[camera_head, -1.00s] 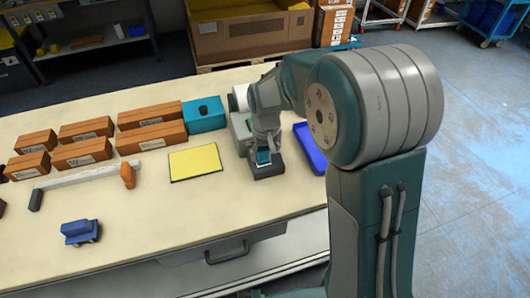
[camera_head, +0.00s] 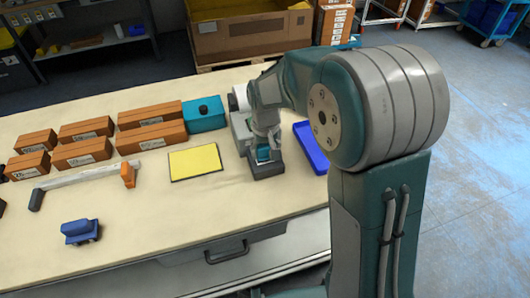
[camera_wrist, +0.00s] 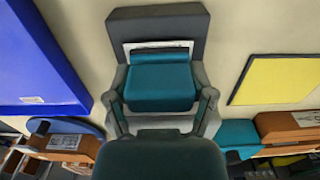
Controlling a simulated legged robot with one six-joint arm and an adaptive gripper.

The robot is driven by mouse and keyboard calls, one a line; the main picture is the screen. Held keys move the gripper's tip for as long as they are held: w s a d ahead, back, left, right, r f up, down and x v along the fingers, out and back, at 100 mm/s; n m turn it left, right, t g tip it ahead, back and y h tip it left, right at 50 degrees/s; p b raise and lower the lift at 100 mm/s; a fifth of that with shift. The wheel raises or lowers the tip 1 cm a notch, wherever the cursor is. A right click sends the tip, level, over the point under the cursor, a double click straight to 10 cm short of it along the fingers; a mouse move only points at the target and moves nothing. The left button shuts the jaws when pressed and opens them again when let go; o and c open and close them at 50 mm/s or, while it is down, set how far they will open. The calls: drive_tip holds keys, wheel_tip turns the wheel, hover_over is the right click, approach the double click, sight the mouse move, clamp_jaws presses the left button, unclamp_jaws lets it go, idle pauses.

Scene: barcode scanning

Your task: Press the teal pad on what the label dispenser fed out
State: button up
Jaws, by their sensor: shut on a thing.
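My gripper (camera_wrist: 160,103) is shut on the teal pad (camera_wrist: 160,82), one finger on each side of it. The pad also shows in the head view (camera_head: 264,154), low over the dark grey front of the label dispenser (camera_head: 267,169). In the wrist view that dark front (camera_wrist: 160,22) lies behind the pad. A white label (camera_wrist: 185,46) with dark edges shows around the pad's far side. The pad covers most of the label. I cannot tell whether pad and label touch. The dispenser's light body (camera_head: 240,128) is partly hidden by my arm.
A blue tray (camera_head: 309,148) stands right of the dispenser, and a yellow mat (camera_head: 195,161) lies to its left. A teal box (camera_head: 205,115) and several brown boxes (camera_head: 82,151) stand further left. The front middle of the table is clear.

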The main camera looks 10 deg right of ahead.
sight(265, 145)
drive_tip(key=shift+r, duration=2.95)
drive_tip(key=shift+s, duration=0.1)
